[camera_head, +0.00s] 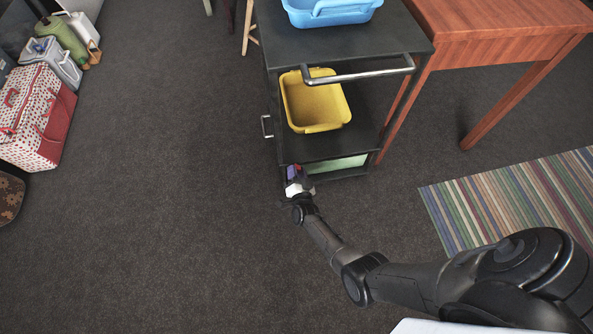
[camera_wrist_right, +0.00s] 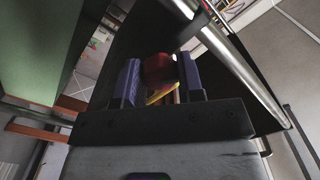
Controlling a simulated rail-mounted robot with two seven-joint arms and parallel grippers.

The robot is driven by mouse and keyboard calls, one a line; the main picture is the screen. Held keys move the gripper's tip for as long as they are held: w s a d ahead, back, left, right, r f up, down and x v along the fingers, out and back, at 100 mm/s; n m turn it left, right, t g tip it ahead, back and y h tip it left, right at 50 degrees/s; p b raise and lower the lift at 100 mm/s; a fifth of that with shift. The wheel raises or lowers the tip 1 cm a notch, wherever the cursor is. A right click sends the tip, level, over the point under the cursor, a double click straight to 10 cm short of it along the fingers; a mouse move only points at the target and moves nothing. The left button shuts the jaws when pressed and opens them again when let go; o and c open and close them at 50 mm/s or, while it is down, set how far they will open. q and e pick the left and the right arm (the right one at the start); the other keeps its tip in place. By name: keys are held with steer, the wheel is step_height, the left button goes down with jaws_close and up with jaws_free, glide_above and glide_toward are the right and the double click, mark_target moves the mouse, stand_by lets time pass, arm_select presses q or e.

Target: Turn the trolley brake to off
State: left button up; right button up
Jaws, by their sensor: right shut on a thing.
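The dark trolley (camera_head: 390,38) stands at the top centre of the head view, with a metal push handle (camera_head: 358,75) on its near side. My right gripper (camera_head: 297,174) is low at the trolley's near left corner, by the bottom shelf. In the wrist view, the two blue finger pads of my right gripper (camera_wrist_right: 160,80) stand on either side of a red brake knob (camera_wrist_right: 158,68) and are shut on it. A yellow strip (camera_wrist_right: 161,95) shows just below the knob. The gripper hides the brake in the head view, and its setting cannot be read. My left gripper is not in view.
A yellow basket (camera_head: 316,105) sits on the middle shelf and a blue basket (camera_head: 330,10) on top. A wooden table (camera_head: 500,22) stands to the right, with a striped rug (camera_head: 520,200) in front. Bags and cases (camera_head: 38,115) line the far left. The carpet between is clear.

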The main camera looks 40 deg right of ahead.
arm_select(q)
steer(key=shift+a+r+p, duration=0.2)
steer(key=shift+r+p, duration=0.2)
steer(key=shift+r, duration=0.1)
arm_select(e)
steer(key=n, duration=0.7)
steer(key=shift+n, duration=0.3)
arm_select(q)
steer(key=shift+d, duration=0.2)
arm_select(e)
steer(key=shift+n, duration=0.3)
steer(key=o, duration=0.9)
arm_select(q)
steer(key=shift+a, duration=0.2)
arm_select(e)
steer(key=shift+s, duration=0.15)
